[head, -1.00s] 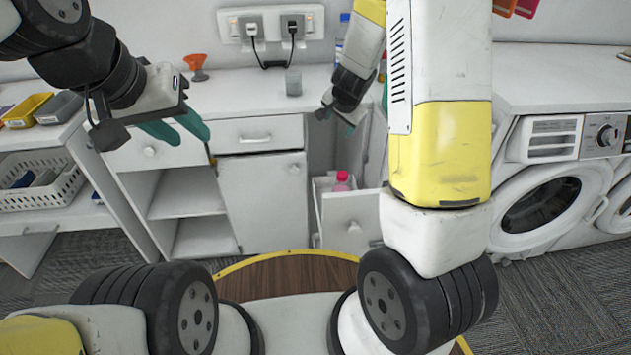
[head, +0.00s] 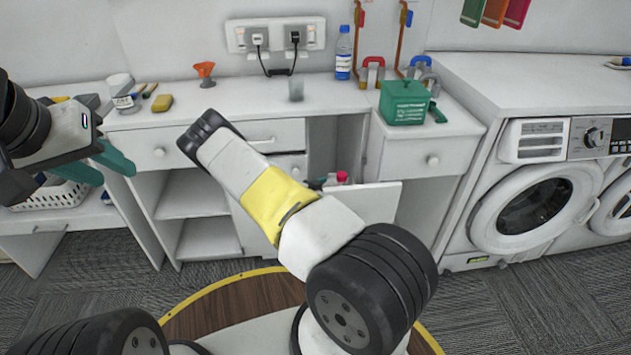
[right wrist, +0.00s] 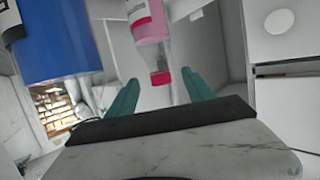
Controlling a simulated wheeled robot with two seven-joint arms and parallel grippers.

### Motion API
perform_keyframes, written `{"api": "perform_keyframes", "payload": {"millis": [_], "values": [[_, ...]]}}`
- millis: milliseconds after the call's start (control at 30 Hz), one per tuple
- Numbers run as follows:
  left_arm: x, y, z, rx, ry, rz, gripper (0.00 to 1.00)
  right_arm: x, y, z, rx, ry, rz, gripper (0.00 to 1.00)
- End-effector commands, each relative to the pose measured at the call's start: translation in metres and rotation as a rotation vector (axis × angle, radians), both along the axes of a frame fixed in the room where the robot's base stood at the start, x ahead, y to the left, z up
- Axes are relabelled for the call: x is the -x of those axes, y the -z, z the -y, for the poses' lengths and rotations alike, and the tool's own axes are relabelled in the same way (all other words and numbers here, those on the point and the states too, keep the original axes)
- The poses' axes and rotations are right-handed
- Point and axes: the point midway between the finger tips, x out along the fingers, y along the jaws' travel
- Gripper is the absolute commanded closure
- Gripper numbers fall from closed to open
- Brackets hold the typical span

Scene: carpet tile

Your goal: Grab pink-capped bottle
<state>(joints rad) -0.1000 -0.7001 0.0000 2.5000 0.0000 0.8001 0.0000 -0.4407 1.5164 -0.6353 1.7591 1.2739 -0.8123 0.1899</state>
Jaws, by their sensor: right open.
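The pink-capped bottle (head: 342,177) stands in the pulled-out compartment under the counter; only its cap shows in the head view, above the front panel. In the right wrist view the bottle (right wrist: 150,28) appears upside down, with a clear pink body and a bright pink cap. My right gripper (right wrist: 159,78) is open, with its teal fingers on either side of the cap in that picture; contact cannot be told. In the head view my right arm hides most of that gripper. My left gripper (head: 115,168) is open and empty at the left, in front of the counter.
The pull-out's white front panel (head: 374,202) stands close to the bottle. A blue object (right wrist: 55,42) is beside the bottle in the right wrist view. A green box (head: 404,103), an orange funnel (head: 205,72) and a water bottle (head: 343,54) stand on the counter.

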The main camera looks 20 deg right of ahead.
Motion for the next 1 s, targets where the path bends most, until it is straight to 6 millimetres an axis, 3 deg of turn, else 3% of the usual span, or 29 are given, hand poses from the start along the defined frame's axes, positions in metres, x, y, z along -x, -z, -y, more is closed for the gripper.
{"api": "perform_keyframes", "payload": {"millis": [500,833,1000], "values": [[0.0,0.0,0.0,0.0,0.0,0.0,0.64,-0.032,0.015,0.057,0.001,0.001,-0.001,0.39],[0.0,0.0,0.0,0.0,0.0,0.0,0.64,-0.036,0.018,0.062,-0.002,0.0,-0.002,0.39],[0.0,0.0,0.0,0.0,0.0,0.0,0.64,-0.036,0.017,0.062,-0.001,0.0,-0.002,0.73]]}}
